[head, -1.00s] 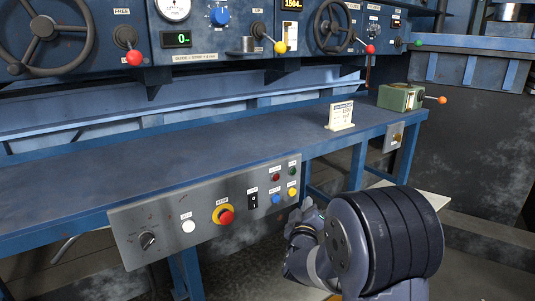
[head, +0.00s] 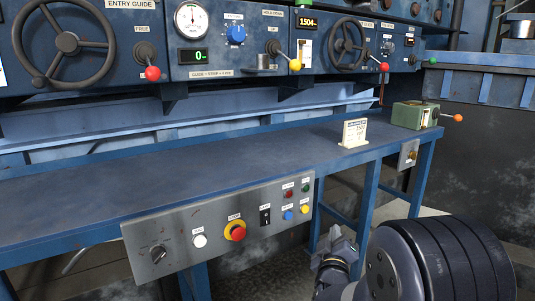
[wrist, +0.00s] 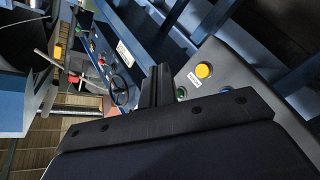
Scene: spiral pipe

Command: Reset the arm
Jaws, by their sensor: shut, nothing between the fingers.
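My dark arm (head: 440,265) fills the lower right of the head view, in front of the bench. In the wrist view, my gripper (wrist: 157,75) shows as two dark fingers close together with nothing between them. The fingers are apart from the panel with the yellow button (wrist: 203,70). The wrist view is tilted strongly, with the machine running diagonally across it.
The blue bench (head: 200,165) is mostly bare. It carries a white card (head: 354,133) and a green box (head: 414,115) at the right. A control panel (head: 222,229) with a red stop button (head: 236,233) faces the front. Handwheels and levers line the machine behind.

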